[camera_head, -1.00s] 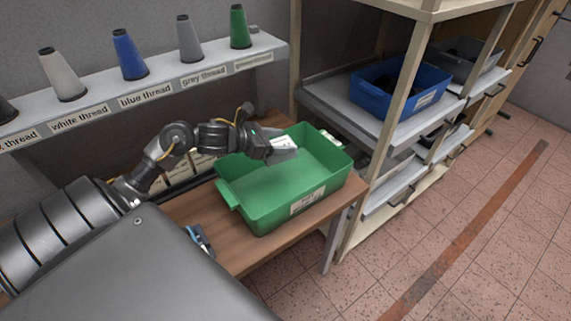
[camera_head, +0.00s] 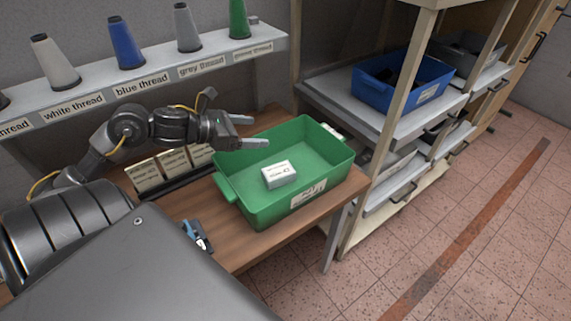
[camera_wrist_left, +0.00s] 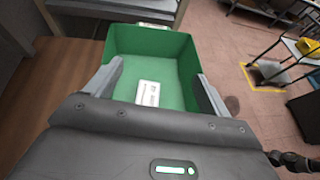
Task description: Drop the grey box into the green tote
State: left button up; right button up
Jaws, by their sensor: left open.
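The green tote (camera_head: 258,205) stands on the wooden table in the head view, and its inside also fills the middle of the left wrist view (camera_wrist_left: 180,60). The grey box (camera_head: 279,175), with a white label, lies inside the tote; it also shows in the left wrist view (camera_wrist_left: 148,93). My left gripper (camera_head: 250,132) is open and empty at the tote's left rear rim, apart from the box. Its two fingers frame the box in the left wrist view (camera_wrist_left: 160,85). My right gripper is not in view.
A shelf with thread cones, such as the blue cone (camera_head: 126,45), runs behind the table. A rack with a blue bin (camera_head: 402,80) is at the right. A blue-handled tool (camera_head: 196,236) lies near the table's front.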

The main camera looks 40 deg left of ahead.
pick_arm(q)
jog(key=shift+v, duration=1)
